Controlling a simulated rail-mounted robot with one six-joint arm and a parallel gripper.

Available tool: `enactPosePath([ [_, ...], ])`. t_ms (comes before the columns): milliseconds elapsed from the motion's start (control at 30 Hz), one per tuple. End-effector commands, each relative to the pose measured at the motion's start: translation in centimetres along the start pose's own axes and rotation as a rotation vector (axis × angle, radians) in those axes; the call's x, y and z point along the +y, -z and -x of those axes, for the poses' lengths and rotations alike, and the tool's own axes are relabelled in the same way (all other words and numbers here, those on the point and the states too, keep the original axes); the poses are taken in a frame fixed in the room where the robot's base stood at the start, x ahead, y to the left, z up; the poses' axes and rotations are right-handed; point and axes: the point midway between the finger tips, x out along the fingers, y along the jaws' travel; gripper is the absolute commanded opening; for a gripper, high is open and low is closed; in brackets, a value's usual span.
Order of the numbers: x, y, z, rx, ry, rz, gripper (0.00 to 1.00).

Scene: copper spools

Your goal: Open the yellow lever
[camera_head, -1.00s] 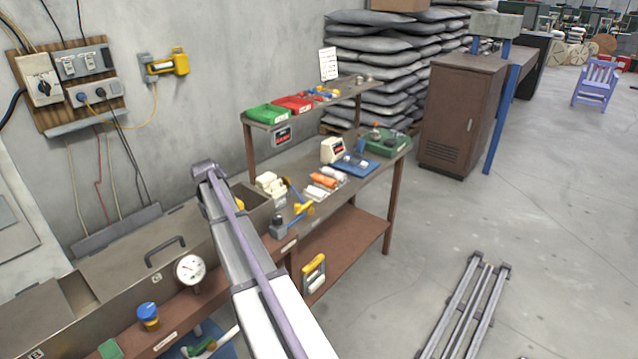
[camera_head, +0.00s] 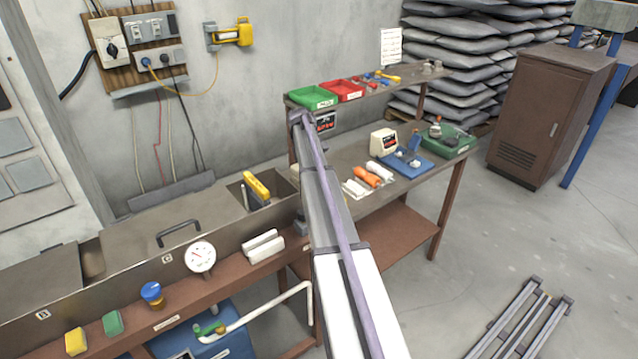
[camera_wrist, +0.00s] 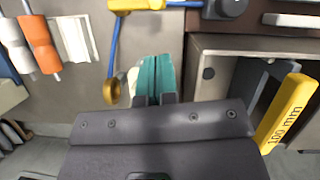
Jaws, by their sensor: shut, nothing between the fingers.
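A yellow lever-like piece (camera_wrist: 136,4) shows at the top edge of the wrist view, partly cut off. A thin blue rod (camera_wrist: 115,45) runs down from it to a brass-coloured round end (camera_wrist: 112,92). My gripper (camera_wrist: 156,62) has teal fingers shut together with nothing between them. It is just right of the blue rod and below the yellow piece in the picture, apart from the yellow piece. In the head view my arm covers this spot, and the fingers are hidden.
A yellow block marked 100 mm (camera_wrist: 288,112) stands at the open tank right of my gripper; it also shows in the head view (camera_head: 256,187). Orange (camera_wrist: 40,43) and white rolls lie on the bench at left. Red and green bins (camera_head: 313,97) stand on the shelf behind.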

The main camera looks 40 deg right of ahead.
Motion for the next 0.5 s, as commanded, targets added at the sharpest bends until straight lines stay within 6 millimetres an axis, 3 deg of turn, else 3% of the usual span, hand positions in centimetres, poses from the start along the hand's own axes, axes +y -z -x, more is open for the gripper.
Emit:
enactPosePath([
  [300, 0.0, 0.3, -6.7, 0.0, 0.0, -0.002, 0.0],
  [500, 0.0, 0.2, -9.4, 0.0, 0.0, -0.001, 0.0],
])
